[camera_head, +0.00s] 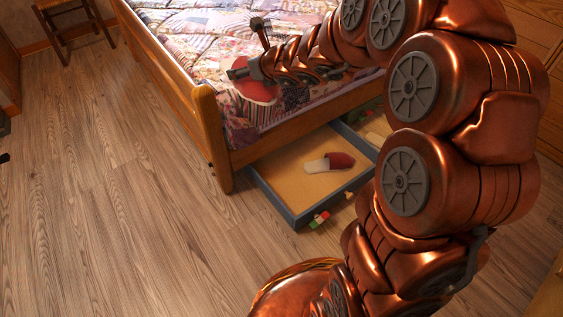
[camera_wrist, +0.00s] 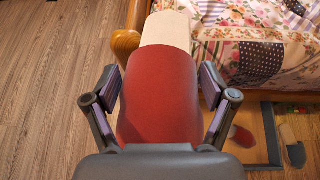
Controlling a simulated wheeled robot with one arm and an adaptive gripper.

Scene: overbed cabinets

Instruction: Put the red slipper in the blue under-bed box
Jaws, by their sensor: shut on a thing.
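My gripper (camera_head: 247,74) is shut on a red slipper (camera_wrist: 158,95), with a finger on each side of it. The slipper has a pale insole and also shows in the head view (camera_head: 262,92). I hold it above the bed's near corner, left of and higher than the box. The blue-grey under-bed box (camera_head: 301,219) is pulled out beside the bed, with a tan bottom. Another red slipper with a pale insole (camera_head: 340,160) lies inside it. The box also shows partly in the wrist view (camera_wrist: 271,135).
The wooden bed frame (camera_head: 222,130) stands between my gripper and the box. Small coloured blocks (camera_head: 318,219) lie by the box's near wall. A grey slipper (camera_wrist: 292,146) lies beyond the box edge. My arm hides the right side. Open floor (camera_head: 120,180) lies to the left.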

